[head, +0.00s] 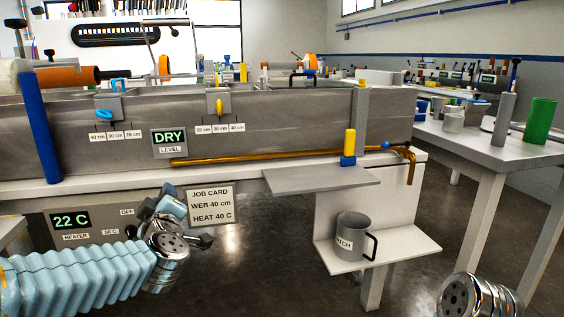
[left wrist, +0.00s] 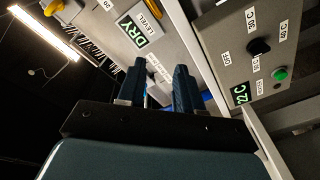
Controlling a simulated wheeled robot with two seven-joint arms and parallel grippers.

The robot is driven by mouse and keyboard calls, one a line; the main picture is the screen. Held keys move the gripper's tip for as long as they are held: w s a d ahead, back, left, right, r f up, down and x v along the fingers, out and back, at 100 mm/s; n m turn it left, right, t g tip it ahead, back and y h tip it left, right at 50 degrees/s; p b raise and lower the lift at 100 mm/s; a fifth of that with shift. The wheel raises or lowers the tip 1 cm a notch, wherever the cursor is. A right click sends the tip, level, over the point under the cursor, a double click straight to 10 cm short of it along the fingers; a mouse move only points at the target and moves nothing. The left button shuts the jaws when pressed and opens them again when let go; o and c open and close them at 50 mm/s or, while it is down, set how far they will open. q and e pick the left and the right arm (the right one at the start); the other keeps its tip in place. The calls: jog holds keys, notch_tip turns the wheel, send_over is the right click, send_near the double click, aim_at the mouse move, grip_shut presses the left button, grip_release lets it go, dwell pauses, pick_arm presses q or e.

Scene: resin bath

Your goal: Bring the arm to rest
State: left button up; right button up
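My left arm comes in from the left in the head view, with its gripper (head: 172,203) raised in front of the tank's lower front, between the heater panel (head: 75,222) and the job card (head: 211,205). In the left wrist view the two dark blue fingers of this gripper (left wrist: 158,88) stand apart, with nothing visibly held between them. The heater panel also shows there (left wrist: 245,50), with a black knob (left wrist: 259,46) and a green button (left wrist: 280,73); its display reads 22 C. Only a metal wrist part of my right arm shows at bottom right; its gripper is out of view.
The long grey tank (head: 270,130) carries a DRY level display (head: 169,141). A copper-coloured pipe (head: 270,158) runs along its front. A grey mug (head: 353,236) stands on a low white shelf (head: 400,246). A side table (head: 480,150) stands right; the floor between is clear.

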pick_arm(q)
jog(key=w+d+f+m+g+h, duration=0.1)
jog(key=d+f+m+h, duration=0.1)
jog(key=f, duration=0.7)
jog(key=w+d+f+m+g+h, duration=0.1)
jog(key=d+f+m+g+h, duration=0.15)
jog(key=f, duration=0.65)
jog(key=s+d+f+m+g+h+p, duration=0.1)
jog(key=s+d+f+m+g+h, duration=0.15)
jog(key=f, duration=0.75)
jog(key=s+d+f+m+g+h, duration=0.15)
jog(key=s+f, duration=0.25)
jog(key=f, duration=0.6)
jog(key=s+d+f+m+g+h, duration=0.1)
jog(key=s+f+g, duration=0.3)
jog(key=s+f, duration=0.4)
jog(key=s+d+f+m+g+h, duration=0.1)
jog(key=s+d+f+g, duration=0.3)
jog(key=s+f, duration=0.4)
jog(key=s+m, duration=0.1)
jog(key=s, duration=0.5)
jog(key=shift+s+d+f+g+p, duration=0.15)
jog(key=shift+s+d+g+p, duration=0.05)
jog(key=shift+s+g+p, duration=0.15)
